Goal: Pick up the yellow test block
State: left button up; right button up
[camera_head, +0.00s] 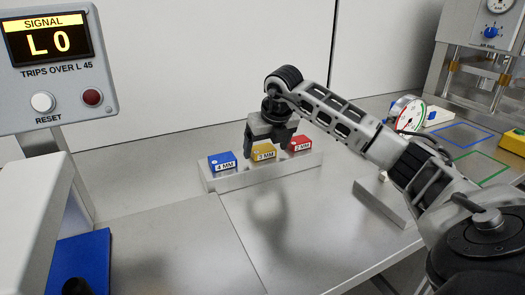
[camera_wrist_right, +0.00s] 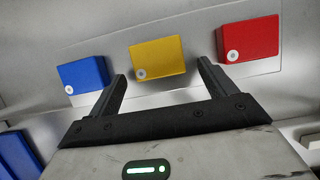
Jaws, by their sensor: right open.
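The yellow test block (camera_head: 263,153), labelled "3 MM", sits on a pale metal rack (camera_head: 226,184) between a blue block (camera_head: 222,163) and a red block (camera_head: 300,145). My right gripper (camera_head: 268,150) is open, pointing down just above and behind the yellow block in the head view. In the right wrist view the yellow block (camera_wrist_right: 158,58) lies ahead between the two open fingertips (camera_wrist_right: 162,68), with the blue block (camera_wrist_right: 83,75) to the left and the red block (camera_wrist_right: 248,40) to the right. I cannot tell whether the fingers reach down beside it. My left gripper is not seen.
A signal display (camera_head: 50,45) reading "L 0" stands at the left above a blue pad (camera_head: 80,262). A round dial gauge (camera_head: 406,113) and a bench press (camera_head: 485,60) stand at the right. The bench in front of the rack is clear.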

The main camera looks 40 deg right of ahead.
jog(key=shift+w+d+f, duration=0.1)
jog(key=shift+w+f, duration=0.05)
jog(key=shift+f, duration=0.3)
jog(key=c, duration=1.1)
jog(key=shift+r, duration=0.1)
